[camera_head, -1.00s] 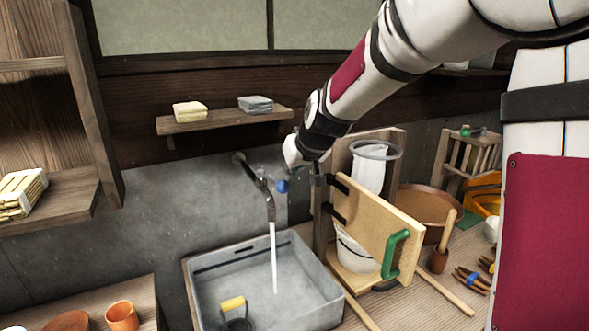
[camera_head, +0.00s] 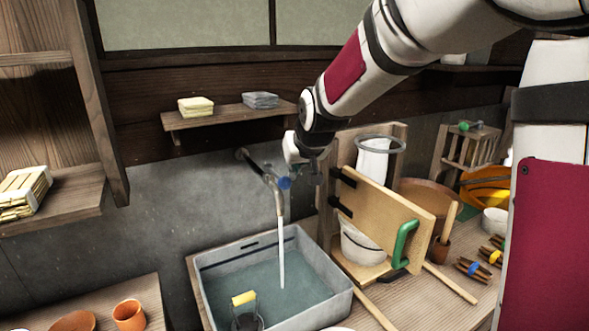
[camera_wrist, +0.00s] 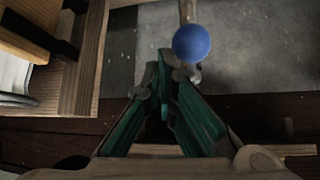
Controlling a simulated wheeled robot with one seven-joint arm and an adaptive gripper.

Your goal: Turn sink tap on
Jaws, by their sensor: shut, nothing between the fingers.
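The dark metal tap (camera_head: 262,173) sticks out from the wall above the sink. A white stream of water (camera_head: 281,250) runs from its spout into the grey sink (camera_head: 341,296), which has water in it. The tap's round blue knob (camera_head: 285,183) is at the right of the spout. My gripper, shown in the wrist view (camera_wrist: 165,60), has green fingers, shut and empty. The blue knob shows there just beyond and right of the fingertips (camera_wrist: 192,43); I cannot tell whether they touch. In the head view the fingers are mostly hidden beneath my wrist.
A wooden stand with a board and green handle (camera_head: 403,243) is close right of the tap. A small shelf (camera_head: 228,116) with folded cloths hangs above it. A yellow-handled tool (camera_head: 244,299) is in the sink. Several tools and bowls crowd the right counter.

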